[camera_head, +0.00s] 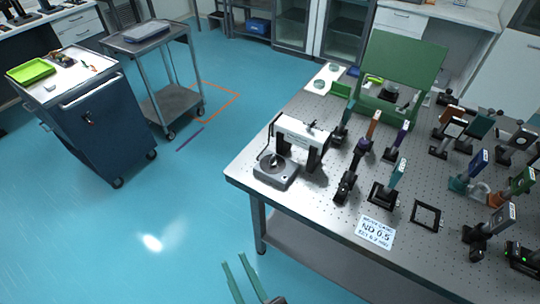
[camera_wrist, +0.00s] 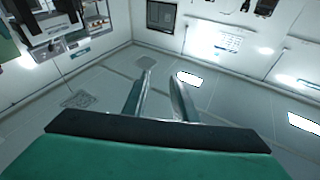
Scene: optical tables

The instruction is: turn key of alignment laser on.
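My gripper (camera_head: 235,262) is at the bottom edge of the head view, over the blue floor in front of the optical table (camera_head: 250,180). Its two greenish fingers are apart with nothing between them. The wrist view also shows my gripper (camera_wrist: 160,80) open and empty, facing the walls and ceiling lights. I cannot tell for certain which device is the alignment laser. A black box with small green lights (camera_head: 522,256) sits at the table's right front, cut by the frame edge. A grey box with a round dial-like top (camera_head: 276,170) sits at the left front corner. No key is distinguishable.
A card reading ND 0.5 (camera_head: 375,232) lies near the table's front edge. Several optic mounts crowd the table, and a green panelled enclosure (camera_head: 402,62) stands behind. A blue cabinet (camera_head: 95,125) and grey cart (camera_head: 170,100) stand left.

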